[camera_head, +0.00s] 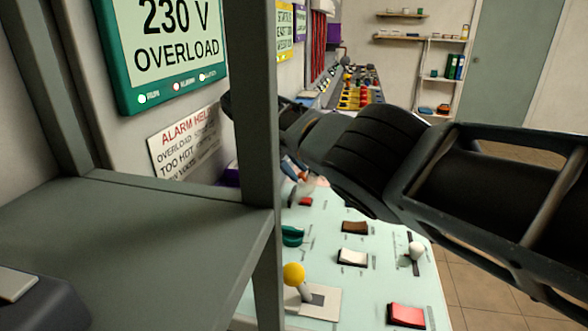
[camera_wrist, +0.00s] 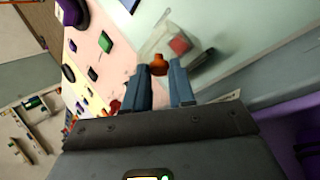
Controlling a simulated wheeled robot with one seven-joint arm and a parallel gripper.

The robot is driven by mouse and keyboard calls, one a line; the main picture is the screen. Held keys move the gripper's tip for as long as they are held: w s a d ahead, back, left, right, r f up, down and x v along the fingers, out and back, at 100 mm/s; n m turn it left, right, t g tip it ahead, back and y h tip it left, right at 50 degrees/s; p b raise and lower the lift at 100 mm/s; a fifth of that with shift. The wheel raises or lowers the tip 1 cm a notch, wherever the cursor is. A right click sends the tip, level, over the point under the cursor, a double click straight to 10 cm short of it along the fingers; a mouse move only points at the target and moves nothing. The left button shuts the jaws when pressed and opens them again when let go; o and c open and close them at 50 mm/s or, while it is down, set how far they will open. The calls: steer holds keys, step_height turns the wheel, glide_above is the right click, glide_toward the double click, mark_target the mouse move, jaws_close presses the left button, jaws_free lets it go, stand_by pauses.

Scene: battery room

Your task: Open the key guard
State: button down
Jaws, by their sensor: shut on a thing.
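The key guard (camera_wrist: 158,40) looks like a small clear cover on the pale panel, beside a red square part (camera_wrist: 180,45). In the wrist view my gripper (camera_wrist: 161,74) has its two blue fingers on either side of a small orange-red knob (camera_wrist: 157,63). The knob seems to belong to the guard. In the head view my gripper (camera_head: 296,170) reaches the far left part of the console, above a small red switch (camera_head: 305,201). The guard's hinge and exact angle cannot be made out. My fingers partly hide it.
The pale green console (camera_head: 385,280) carries a yellow-knobbed lever (camera_head: 294,274), a white knob (camera_head: 417,250) and a red rocker switch (camera_head: 407,315). A grey frame post (camera_head: 255,120) and shelf (camera_head: 130,220) stand at the left. Floor (camera_head: 480,285) shows at the right.

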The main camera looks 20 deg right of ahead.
steer(key=c, duration=0.9)
jaws_free()
steer(key=shift+c, duration=0.2)
